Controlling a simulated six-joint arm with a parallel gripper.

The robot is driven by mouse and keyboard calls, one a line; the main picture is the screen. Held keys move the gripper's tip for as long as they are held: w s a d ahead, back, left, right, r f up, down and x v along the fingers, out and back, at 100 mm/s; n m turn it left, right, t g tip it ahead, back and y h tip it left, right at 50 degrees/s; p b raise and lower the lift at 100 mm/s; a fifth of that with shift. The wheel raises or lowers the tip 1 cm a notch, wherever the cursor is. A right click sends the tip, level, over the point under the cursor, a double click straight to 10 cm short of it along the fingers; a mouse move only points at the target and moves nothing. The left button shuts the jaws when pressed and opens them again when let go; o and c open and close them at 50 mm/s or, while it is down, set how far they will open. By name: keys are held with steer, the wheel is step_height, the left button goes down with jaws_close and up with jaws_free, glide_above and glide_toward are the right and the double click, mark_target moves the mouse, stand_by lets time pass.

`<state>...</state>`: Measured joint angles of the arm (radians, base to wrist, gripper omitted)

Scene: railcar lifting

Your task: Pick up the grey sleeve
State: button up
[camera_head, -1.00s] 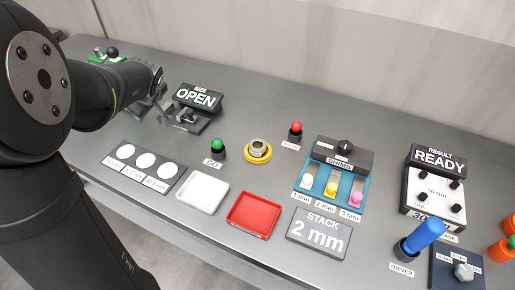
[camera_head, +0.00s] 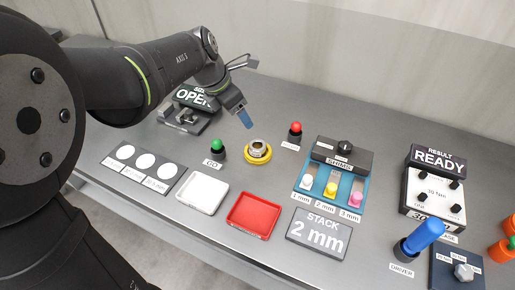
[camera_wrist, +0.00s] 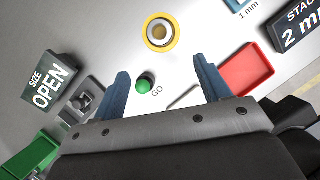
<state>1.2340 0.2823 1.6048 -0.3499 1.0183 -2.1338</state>
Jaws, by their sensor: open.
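The grey sleeve (camera_head: 258,145) looks like a short metal ring standing upright in a round yellow base (camera_head: 258,157) on the table. In the wrist view the sleeve (camera_wrist: 159,32) shows at top centre, with a tan middle inside the yellow base (camera_wrist: 148,43). My gripper (camera_head: 244,118) is above the table, up and a little left of the sleeve in the head view. In the wrist view its two blue fingers (camera_wrist: 161,76) are spread apart with nothing held between them. The sleeve lies beyond the fingertips, not between them.
A green GO button (camera_head: 216,146) stands left of the yellow base, and a red button (camera_head: 296,129) to its right. The OPEN sign with its clamp (camera_head: 183,120) is behind left. A white tray (camera_head: 202,194) and red tray (camera_head: 254,215) lie in front. A shim rack (camera_head: 320,185) stands right.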

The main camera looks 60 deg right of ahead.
glide_toward(256, 143)
steer(key=shift+s+f, duration=1)
steer(key=shift+f, duration=0.1)
steer(key=shift+x, duration=2.7)
steer(key=shift+w+a, duration=0.1)
steer(key=shift+w, duration=0.05)
steer(key=shift+c, duration=0.3)
steer(key=c, duration=1.2)
